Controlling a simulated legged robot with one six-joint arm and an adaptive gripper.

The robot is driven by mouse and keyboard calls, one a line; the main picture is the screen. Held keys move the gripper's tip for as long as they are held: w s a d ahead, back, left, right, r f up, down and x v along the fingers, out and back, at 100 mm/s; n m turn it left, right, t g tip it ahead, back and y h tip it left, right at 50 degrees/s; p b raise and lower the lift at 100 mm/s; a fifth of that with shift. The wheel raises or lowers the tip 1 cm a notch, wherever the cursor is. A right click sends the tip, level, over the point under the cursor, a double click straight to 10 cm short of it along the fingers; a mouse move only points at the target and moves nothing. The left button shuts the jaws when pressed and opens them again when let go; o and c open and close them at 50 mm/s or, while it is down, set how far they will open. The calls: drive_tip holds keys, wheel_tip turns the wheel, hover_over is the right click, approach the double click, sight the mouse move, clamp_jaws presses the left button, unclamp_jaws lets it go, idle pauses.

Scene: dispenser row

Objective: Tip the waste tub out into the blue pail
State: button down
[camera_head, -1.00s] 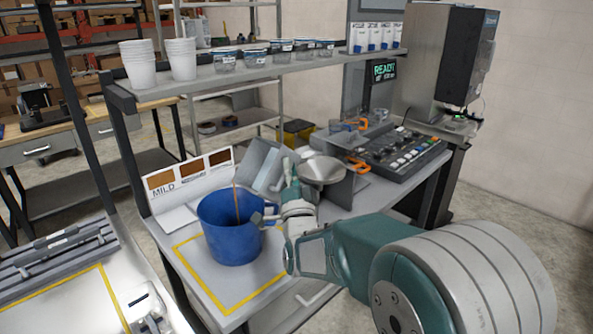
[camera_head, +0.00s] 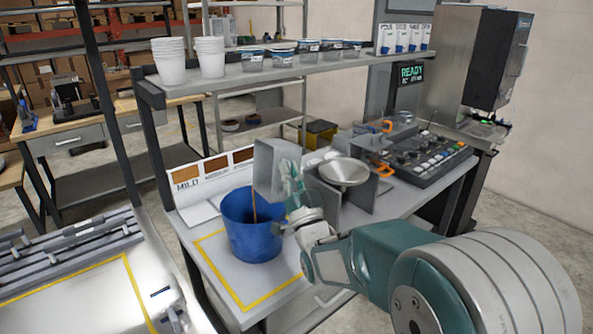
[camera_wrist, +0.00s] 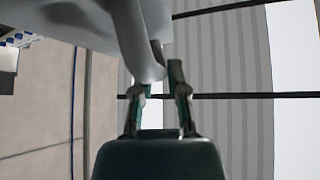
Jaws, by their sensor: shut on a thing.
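The waste tub (camera_head: 268,168) is a grey, box-like vessel, held tilted above the back right side of the blue pail (camera_head: 252,245). My gripper (camera_head: 285,178) is shut on the tub's right side. In the wrist view, the fingers of my gripper (camera_wrist: 160,85) close around a curved grey handle-like part of the tub (camera_wrist: 148,50). A thin brown streak (camera_head: 254,207) runs from the tub's lower edge down into the pail. The pail stands upright on the counter inside a yellow outline. The inside of the tub and the pail's bottom are hidden.
A metal funnel (camera_head: 344,172) on a grey stand is close right of my gripper. A sample card (camera_head: 205,180) stands behind the pail. A shelf (camera_head: 270,68) with cups and jars runs above the counter. A button panel (camera_head: 420,150) is further right.

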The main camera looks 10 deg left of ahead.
drive_tip(key=shift+s+a+n+g+y, duration=0.65)
drive_tip(key=shift+n+g+y, duration=0.25)
drive_tip(key=shift+n, duration=0.75)
drive_tip(key=shift+s+a+n+g+y, duration=0.4)
drive_tip(key=shift+a+n+g+y, duration=0.45)
drive_tip(key=shift+n, duration=0.75)
drive_tip(key=shift+s+a+n+g+y, duration=0.65)
drive_tip(key=shift+n+g, duration=0.3)
drive_tip(key=shift+n, duration=0.7)
drive_tip(key=shift+w+d, duration=0.1)
drive_tip(key=shift+w, duration=0.05)
